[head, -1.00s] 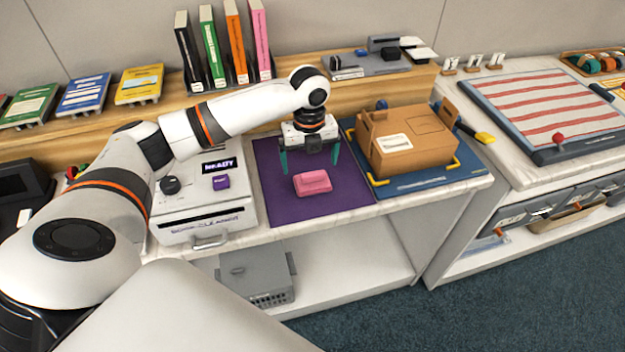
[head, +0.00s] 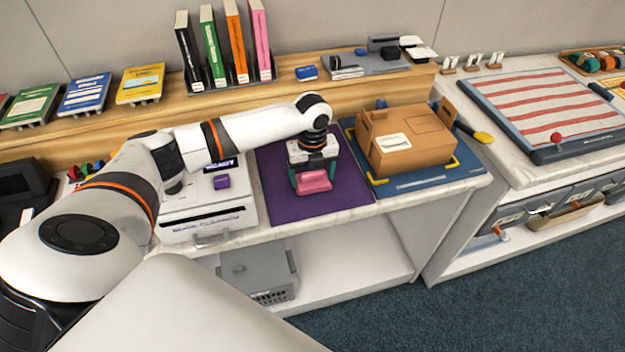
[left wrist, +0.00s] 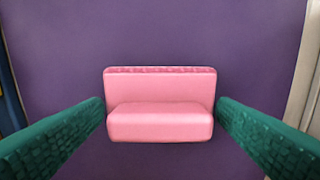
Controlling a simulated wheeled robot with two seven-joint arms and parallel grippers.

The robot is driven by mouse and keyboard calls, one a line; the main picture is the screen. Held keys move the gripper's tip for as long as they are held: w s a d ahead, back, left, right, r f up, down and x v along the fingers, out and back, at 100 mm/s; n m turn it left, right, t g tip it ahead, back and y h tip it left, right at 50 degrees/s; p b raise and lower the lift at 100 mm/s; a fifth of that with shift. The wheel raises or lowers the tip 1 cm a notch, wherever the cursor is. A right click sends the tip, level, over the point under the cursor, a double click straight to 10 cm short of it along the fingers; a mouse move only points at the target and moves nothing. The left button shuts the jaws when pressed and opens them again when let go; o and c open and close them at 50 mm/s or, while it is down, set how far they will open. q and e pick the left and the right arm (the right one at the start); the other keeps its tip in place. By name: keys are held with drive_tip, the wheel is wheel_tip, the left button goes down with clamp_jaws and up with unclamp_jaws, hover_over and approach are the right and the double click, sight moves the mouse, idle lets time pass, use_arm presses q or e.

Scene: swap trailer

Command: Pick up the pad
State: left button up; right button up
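The pink pad (head: 314,182) lies on the purple mat (head: 290,207) on the counter. My left gripper (head: 314,184) is down over it, with a green finger on each side. In the left wrist view the pad (left wrist: 160,104) sits between the two green fingers (left wrist: 160,118). The right finger is at or very near the pad's right end, and a small gap shows at the left end. The fingers are spread, and no grip on the pad shows. My right gripper is not in view.
A cardboard box (head: 408,140) stands on a blue mat (head: 440,178) just right of the purple mat. A white machine (head: 208,217) with a purple knob stands to the left. Upright books (head: 225,47) line the wooden shelf behind. A grey bin (head: 258,272) is below.

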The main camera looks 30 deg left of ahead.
use_arm(q)
drive_tip(key=shift+c, duration=0.5)
wheel_tip(320, 180, up, 10)
drive_tip(key=shift+b, duration=0.4)
